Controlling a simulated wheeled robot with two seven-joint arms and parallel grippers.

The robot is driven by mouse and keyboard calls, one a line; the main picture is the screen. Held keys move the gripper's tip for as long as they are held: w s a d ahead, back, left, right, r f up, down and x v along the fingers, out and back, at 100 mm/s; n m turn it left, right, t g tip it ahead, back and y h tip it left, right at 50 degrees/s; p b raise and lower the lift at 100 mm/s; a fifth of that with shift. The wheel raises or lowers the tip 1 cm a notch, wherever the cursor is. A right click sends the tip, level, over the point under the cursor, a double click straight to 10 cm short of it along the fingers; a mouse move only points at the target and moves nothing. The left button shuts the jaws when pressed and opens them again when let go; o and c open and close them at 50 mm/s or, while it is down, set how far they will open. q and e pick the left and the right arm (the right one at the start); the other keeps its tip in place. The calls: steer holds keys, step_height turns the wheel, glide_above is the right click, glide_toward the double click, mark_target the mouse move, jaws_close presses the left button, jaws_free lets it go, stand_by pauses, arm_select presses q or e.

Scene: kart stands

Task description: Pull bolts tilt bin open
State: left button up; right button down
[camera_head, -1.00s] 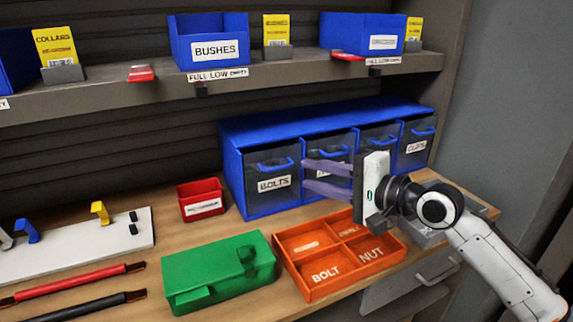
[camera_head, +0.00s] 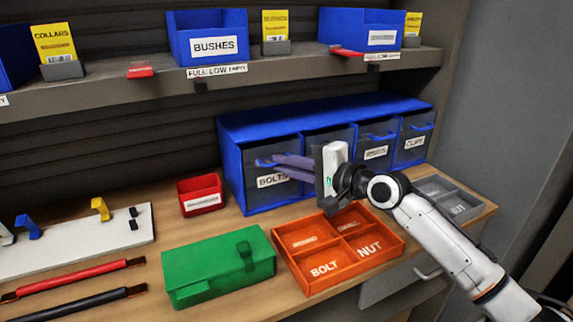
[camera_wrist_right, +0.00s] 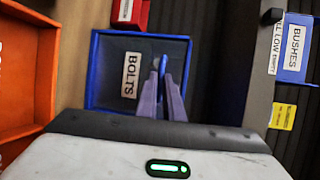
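The BOLTS tilt bin (camera_head: 274,190) is the leftmost bin in the blue cabinet on the bench. Its clear front is upright and looks shut. In the right wrist view the bin (camera_wrist_right: 108,72) shows its label and blue frame. My right gripper (camera_head: 276,162) reaches the bin front from the right, its purple fingers close together at the blue handle (camera_head: 264,162). In the right wrist view the fingers lie on both sides of the handle (camera_wrist_right: 163,63) and look shut on it. The fingers hide part of the handle. My left gripper is not in view.
An orange divided tray (camera_head: 300,279), a green box (camera_head: 215,272) and a red bin (camera_head: 201,195) stand in front and to the left. A grey tray (camera_head: 450,192) lies at the right. A shelf (camera_head: 130,88) with blue bins overhangs the bench.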

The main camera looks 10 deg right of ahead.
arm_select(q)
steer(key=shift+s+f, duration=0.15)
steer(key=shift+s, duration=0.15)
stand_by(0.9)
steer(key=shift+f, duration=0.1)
arm_select(e)
steer(key=shift+f, duration=0.1)
